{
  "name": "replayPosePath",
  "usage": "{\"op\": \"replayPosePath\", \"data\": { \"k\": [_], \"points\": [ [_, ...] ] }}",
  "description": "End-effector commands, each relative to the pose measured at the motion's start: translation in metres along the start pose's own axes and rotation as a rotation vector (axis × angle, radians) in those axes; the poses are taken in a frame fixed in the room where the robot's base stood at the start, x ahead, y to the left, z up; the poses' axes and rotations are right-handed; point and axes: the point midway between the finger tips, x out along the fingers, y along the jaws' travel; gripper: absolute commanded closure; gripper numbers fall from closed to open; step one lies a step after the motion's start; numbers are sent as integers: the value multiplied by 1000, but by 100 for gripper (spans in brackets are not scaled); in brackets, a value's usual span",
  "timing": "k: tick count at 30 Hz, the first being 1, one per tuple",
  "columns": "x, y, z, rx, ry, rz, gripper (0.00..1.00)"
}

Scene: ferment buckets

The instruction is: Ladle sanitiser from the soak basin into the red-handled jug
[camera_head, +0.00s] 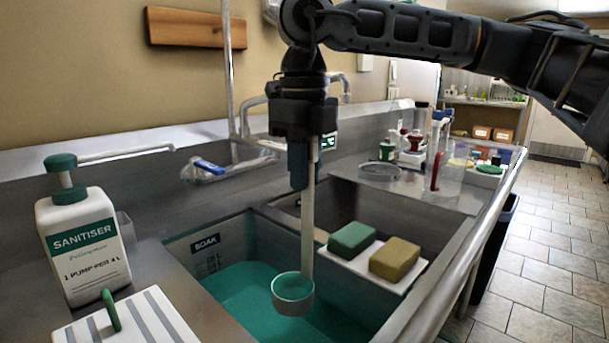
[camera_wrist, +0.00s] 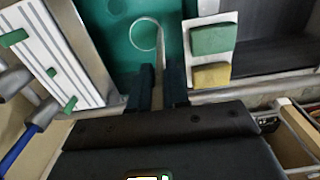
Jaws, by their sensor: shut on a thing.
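My gripper (camera_head: 300,182) is shut on the upper part of the ladle's upright pale handle (camera_head: 307,215). The ladle's round bowl (camera_head: 293,303) hangs over the soak basin (camera_head: 207,243), low at the teal sanitiser (camera_head: 243,287). Teal shows inside the bowl, but I cannot tell whether it is liquid held there or how deep the bowl sits. The wrist view shows the bowl's rim (camera_wrist: 133,35) beyond my fingers (camera_wrist: 160,78). The clear jug with a red handle (camera_head: 436,171) stands on the right-hand counter, away from the ladle.
Green (camera_head: 351,239) and yellow (camera_head: 394,258) sponges lie on a white tray right of the ladle. A sanitiser pump bottle (camera_head: 85,250) and a striped white board (camera_head: 135,322) stand left. A tap (camera_head: 247,118) rises behind. Small bottles and a red-topped item crowd the counter near the jug.

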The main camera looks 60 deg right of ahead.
Motion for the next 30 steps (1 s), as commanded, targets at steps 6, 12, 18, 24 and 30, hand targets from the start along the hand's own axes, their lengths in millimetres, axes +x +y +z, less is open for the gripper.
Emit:
{"op": "replayPosePath", "data": {
  "k": [6, 12, 18, 24, 30],
  "points": [
    [-16, 0, 0, 0, 0, 0, 100],
    [-28, 0, 0, 0, -1, 0, 100],
    [-41, 0, 0, 1, -1, 0, 100],
    [-54, 0, 0, 1, 0, 0, 100],
    [-66, 0, 0, 1, -1, 0, 100]
  ]
}}
